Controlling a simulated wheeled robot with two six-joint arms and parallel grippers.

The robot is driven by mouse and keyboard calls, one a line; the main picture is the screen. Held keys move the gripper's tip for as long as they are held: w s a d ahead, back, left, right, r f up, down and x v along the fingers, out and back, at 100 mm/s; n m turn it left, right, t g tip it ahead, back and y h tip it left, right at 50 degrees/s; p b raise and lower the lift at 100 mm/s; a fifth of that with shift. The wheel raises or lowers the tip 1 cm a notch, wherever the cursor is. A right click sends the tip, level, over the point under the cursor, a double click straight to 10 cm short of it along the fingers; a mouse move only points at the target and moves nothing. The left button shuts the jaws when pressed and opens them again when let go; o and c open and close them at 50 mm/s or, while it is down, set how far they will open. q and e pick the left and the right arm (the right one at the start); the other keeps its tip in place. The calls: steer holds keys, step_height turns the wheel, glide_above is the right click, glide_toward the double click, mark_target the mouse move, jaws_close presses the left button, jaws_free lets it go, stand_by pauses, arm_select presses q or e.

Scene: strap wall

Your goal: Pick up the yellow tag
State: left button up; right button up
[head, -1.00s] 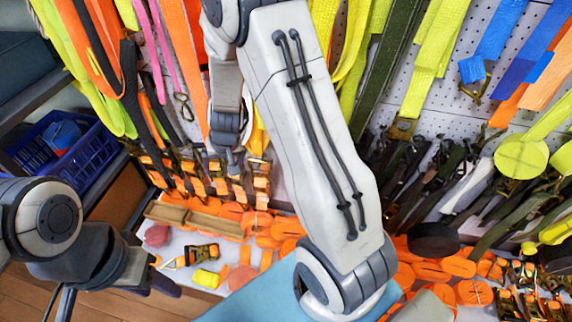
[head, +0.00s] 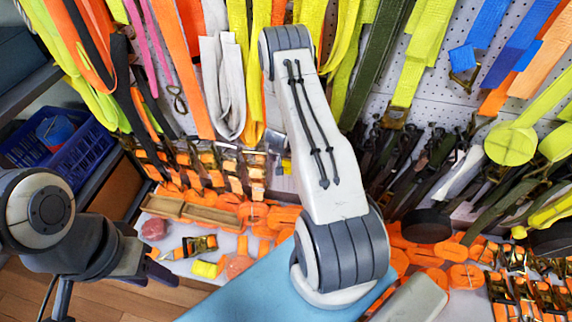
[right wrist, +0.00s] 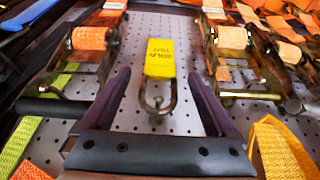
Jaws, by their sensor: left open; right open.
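The yellow tag (right wrist: 160,58) has dark lettering that appears to read "SOLD OUT". In the right wrist view it is upright in front of the perforated panel, just above a metal shackle-like hook. My right gripper (right wrist: 164,78) is open, with one dark finger on each side of the tag and a gap on both sides. In the head view my right arm hides most of this gripper; a small yellow patch (head: 286,165) beside the arm may be the tag. My left gripper (head: 156,272) is low at the left, partly hidden by its wrist, away from the tag.
Orange ratchet buckles (right wrist: 88,40) flank the tag closely on both sides. Many straps (head: 360,70) hang over the white pegboard (head: 425,95). Orange strap rolls (head: 430,262) cover the shelf below. A blue basket (head: 75,155) stands at the left.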

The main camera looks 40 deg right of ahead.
steer(key=shift+x, duration=1.9)
steer(key=c, duration=1.5)
steer(key=shift+o, duration=0.2)
steer(key=shift+r, duration=0.1)
step_height(320, 180, up, 4)
steer(key=shift+f, duration=0.2)
steer(key=s+a+b, duration=0.2)
steer(key=shift+s+a+f, duration=0.15)
steer(key=shift+a+f, duration=0.2)
jaws_close()
steer(key=s+a+b, duration=0.3)
steer(key=s+a, duration=0.6)
steer(key=a, duration=0.2)
steer(key=shift+s+r+b, duration=0.25)
steer(key=shift+b, duration=0.05)
